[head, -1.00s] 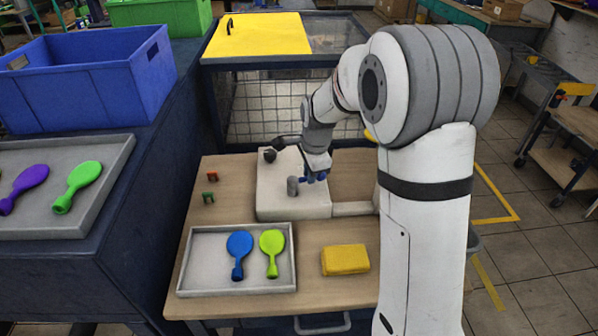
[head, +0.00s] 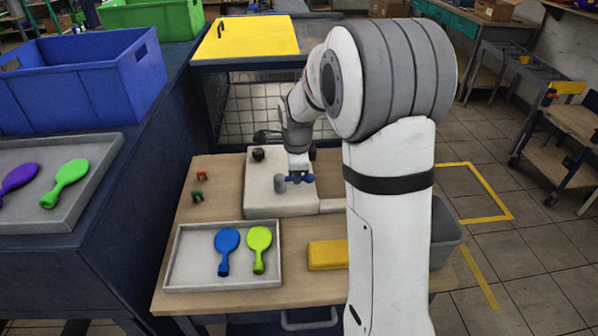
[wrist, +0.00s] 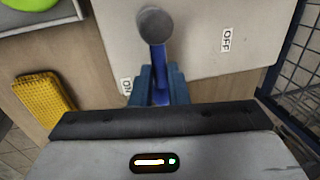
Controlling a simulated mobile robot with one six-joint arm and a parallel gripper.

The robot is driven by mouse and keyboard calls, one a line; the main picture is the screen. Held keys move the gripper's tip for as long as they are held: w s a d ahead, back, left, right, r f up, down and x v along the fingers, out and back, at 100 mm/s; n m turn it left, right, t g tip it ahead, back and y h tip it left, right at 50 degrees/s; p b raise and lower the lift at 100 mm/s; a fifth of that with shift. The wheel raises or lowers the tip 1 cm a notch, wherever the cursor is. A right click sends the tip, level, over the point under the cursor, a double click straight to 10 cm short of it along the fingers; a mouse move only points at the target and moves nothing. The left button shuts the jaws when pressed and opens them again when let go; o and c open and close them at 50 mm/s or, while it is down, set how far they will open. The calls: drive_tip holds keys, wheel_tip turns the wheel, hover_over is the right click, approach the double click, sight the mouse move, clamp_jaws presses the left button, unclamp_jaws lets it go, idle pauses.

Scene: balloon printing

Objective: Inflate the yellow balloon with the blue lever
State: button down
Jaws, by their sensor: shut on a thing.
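The blue lever (head: 299,178) sticks out from a grey round post (head: 280,183) on the white machine plate (head: 262,203). In the wrist view the blue lever (wrist: 159,75) runs from the grey post (wrist: 155,25) back between my fingers. My gripper (wrist: 160,88) is shut on the lever, close to the ON label (wrist: 127,86); the OFF label (wrist: 227,40) lies on the other side. My gripper also shows in the head view (head: 298,172). A dark nozzle (head: 258,154) stands at the plate's back left. I see no clearly yellow balloon; a lime balloon (head: 259,245) lies in the tray.
A blue balloon (head: 226,247) shares the grey tray (head: 178,262). A yellow block (head: 328,255) lies on the table's right. Red and green clips (head: 199,185) stand at left. Another tray (head: 95,185) holds purple and green balloons. A wire cage (head: 240,112) stands behind.

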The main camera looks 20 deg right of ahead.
drive_tip(key=shift+a, duration=0.2)
drive_tip(key=c, duration=1.6)
unclamp_jaws()
drive_tip(key=shift+a, duration=0.15)
drive_tip(key=shift+o, duration=1)
drive_tip(key=shift+d, duration=0.2)
drive_tip(key=shift+r, duration=0.25)
wheel_tip(320, 180, up, 7)
drive_tip(key=s, duration=0.1)
drive_tip(key=shift+s+a, duration=0.2)
drive_tip(key=shift+s, duration=0.05)
drive_tip(key=shift+r, duration=0.1)
